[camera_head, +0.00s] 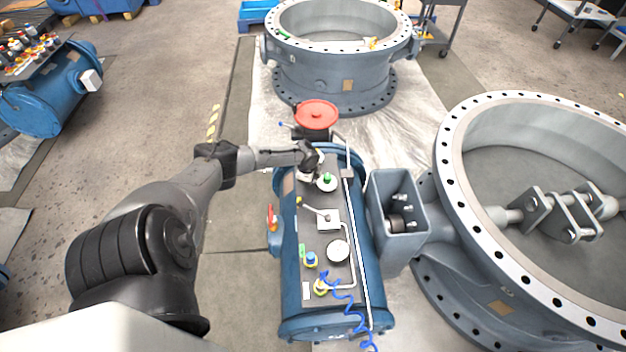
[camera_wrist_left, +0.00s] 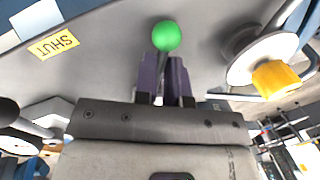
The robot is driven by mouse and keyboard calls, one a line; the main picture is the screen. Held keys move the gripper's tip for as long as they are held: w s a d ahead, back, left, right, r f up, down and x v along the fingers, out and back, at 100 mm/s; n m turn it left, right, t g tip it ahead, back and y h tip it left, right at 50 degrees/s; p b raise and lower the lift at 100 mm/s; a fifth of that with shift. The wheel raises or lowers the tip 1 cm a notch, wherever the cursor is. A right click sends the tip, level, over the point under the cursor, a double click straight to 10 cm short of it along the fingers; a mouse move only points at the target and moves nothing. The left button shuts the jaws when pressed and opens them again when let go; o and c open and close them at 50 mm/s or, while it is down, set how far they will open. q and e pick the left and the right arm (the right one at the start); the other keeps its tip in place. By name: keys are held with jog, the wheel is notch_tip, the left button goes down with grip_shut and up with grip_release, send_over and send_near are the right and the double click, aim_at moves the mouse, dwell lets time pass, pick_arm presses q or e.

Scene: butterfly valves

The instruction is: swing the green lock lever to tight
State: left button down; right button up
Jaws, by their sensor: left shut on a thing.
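The green ball knob of the lock lever (camera_wrist_left: 166,36) sits at the tips of my left gripper's purple fingers in the left wrist view. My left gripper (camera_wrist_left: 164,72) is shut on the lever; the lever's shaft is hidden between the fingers. In the head view the green knob (camera_head: 327,178) shows near the far end of the dark panel on the blue cylinder, just right of my left gripper (camera_head: 315,173). I see no label reading tight. My right gripper is not in view.
A red handwheel (camera_head: 316,114) stands just beyond the panel. A yellow knob (camera_wrist_left: 276,76) on a white round part is close to the gripper's right in the wrist view. A white lever (camera_head: 316,210), a gauge (camera_head: 338,250) and a coiled blue hose (camera_head: 340,298) occupy the nearer panel.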

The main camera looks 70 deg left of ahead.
pick_arm(q)
jog(key=shift+s+f, duration=0.1)
jog(key=shift+f, duration=0.05)
jog(key=c, duration=1.2)
grip_release()
jog(key=shift+r, duration=0.2)
jog(key=r+p, duration=0.2)
jog(key=r, duration=0.2)
jog(key=s+d+r+p, duration=0.1)
jog(key=r+p, duration=0.1)
jog(key=r, duration=0.3)
jog(key=d+r+p, duration=0.1)
jog(key=r+p, duration=0.1)
jog(key=r, duration=0.2)
jog(key=shift+s+r, duration=0.15)
jog(key=shift+s, duration=0.15)
